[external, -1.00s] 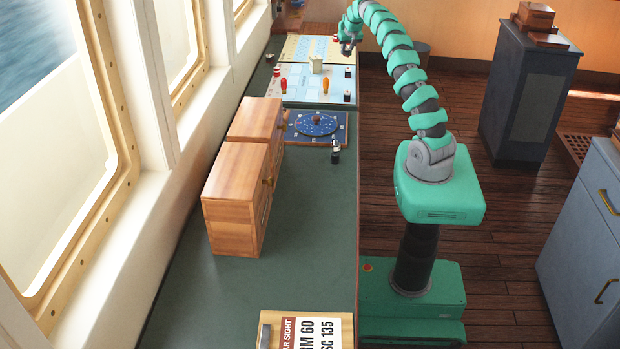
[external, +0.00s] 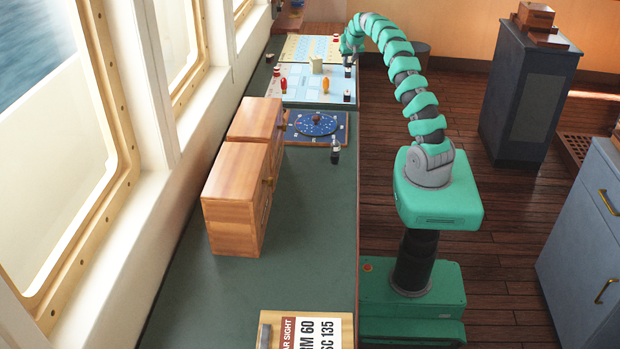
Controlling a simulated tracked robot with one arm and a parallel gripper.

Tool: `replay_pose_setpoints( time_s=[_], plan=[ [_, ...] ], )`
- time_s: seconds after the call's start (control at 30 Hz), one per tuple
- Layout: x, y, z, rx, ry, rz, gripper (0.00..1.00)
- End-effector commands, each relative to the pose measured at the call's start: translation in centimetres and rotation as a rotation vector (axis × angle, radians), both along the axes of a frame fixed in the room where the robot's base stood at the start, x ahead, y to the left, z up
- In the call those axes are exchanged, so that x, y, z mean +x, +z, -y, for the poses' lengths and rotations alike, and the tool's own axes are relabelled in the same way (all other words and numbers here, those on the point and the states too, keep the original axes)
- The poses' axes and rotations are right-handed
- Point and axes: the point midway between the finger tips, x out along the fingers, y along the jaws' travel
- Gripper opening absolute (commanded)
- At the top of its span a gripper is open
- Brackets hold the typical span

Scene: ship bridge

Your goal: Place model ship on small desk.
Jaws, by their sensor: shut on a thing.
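My gripper (external: 348,62) is at the far right edge of the long green counter, over the pale blue chart board. It is shut on a small dark piece (external: 348,72) with a pale part, which stands at the board's right edge. The piece is too small to tell whether it is the model ship. No thing in view is plainly a model ship. I cannot tell which piece of furniture is the small desk; a dark cabinet (external: 522,95) with a wooden box (external: 535,16) on top stands at the right.
The chart board (external: 300,92) holds a red piece (external: 283,84), an orange piece (external: 326,87) and a cream block (external: 316,66). A blue-grey cabinet (external: 585,240) is at right.

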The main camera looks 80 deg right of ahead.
Motion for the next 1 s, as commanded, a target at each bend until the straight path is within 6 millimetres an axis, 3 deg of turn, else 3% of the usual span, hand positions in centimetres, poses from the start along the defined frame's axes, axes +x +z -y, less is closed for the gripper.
replay_pose_setpoints(
  time_s=[0.83,0.87,0.9,0.93,1.0],
  plan=[
    [0.01,-1.02,-0.03,0.001,0.0,0.0,0.01],
    [0.01,-1.0,-0.02,0.001,0.001,-0.001,0.32],
    [0.0,-0.99,-0.02,0.001,0.001,-0.001,0.43],
    [0.0,-0.99,-0.02,0.001,0.0,0.0,0.51],
    [0.0,-0.99,-0.02,0.001,0.0,0.0,0.52]
  ],
)
